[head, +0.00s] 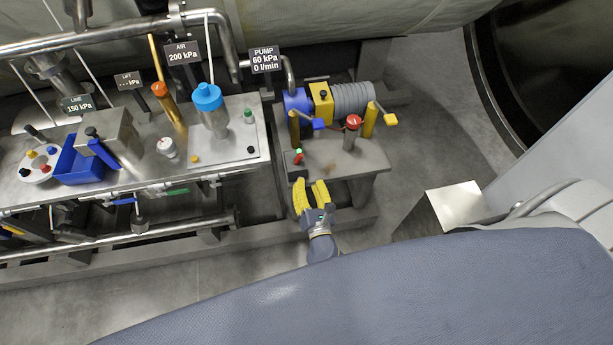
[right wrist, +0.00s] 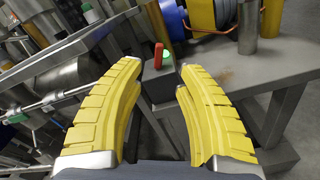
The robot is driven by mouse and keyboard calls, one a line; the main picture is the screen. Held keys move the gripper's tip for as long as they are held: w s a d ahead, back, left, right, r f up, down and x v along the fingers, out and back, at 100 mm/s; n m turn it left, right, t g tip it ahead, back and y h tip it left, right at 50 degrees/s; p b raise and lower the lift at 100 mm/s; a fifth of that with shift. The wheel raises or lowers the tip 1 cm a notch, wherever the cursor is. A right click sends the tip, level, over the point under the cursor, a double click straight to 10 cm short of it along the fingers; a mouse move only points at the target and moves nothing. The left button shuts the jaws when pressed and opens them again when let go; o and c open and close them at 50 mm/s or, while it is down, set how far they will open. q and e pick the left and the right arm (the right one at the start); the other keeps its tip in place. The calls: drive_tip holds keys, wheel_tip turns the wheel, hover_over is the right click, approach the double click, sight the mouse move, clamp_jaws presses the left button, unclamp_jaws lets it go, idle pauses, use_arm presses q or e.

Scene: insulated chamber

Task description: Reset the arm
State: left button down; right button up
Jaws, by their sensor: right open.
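My right gripper (head: 312,195) has yellow ribbed fingers. In the head view it is in front of the near left edge of the pump stand (head: 345,160). The right wrist view shows its two fingers (right wrist: 158,105) spread apart with nothing between them. Beyond the fingertips there is a small grey box with a red switch (right wrist: 158,56) and a green button. The same red and green control (head: 298,156) shows in the head view at the stand's left end. My left gripper is not in view.
A steel bench (head: 235,155) with a blue bin (head: 78,165), a blue-capped filter (head: 208,97) and valves stands at the left. Pipes run along its front. Grey floor (head: 430,110) is clear at the right.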

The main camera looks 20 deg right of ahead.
drive_tip(key=shift+s+a, duration=0.1)
drive_tip(key=shift+s, duration=0.25)
idle(0.3)
drive_tip(key=s+d+f+m+g+y, duration=0.1)
drive_tip(key=s+f+m+g, duration=0.25)
drive_tip(key=f, duration=0.65)
drive_tip(key=s+d+f+m+g, duration=0.1)
drive_tip(key=s+f+m+g, duration=0.3)
drive_tip(key=f, duration=0.5)
drive_tip(key=s+d+f+m+g+y, duration=0.15)
drive_tip(key=s+f+m, duration=0.3)
drive_tip(key=f, duration=0.55)
drive_tip(key=s+d+f+m+g, duration=0.1)
drive_tip(key=s+f+m, duration=0.3)
drive_tip(key=s, duration=0.6)
drive_tip(key=s+d+f+m+g, duration=0.2)
drive_tip(key=s+f+m+g, duration=0.2)
drive_tip(key=s+f, duration=0.3)
drive_tip(key=s+d+f+m+g, duration=0.2)
drive_tip(key=s+f+m, duration=0.3)
drive_tip(key=s, duration=0.7)
drive_tip(key=shift+s+d+f+m, duration=0.2)
drive_tip(key=shift+s+d+m, duration=0.05)
drive_tip(key=shift+s+m, duration=0.05)
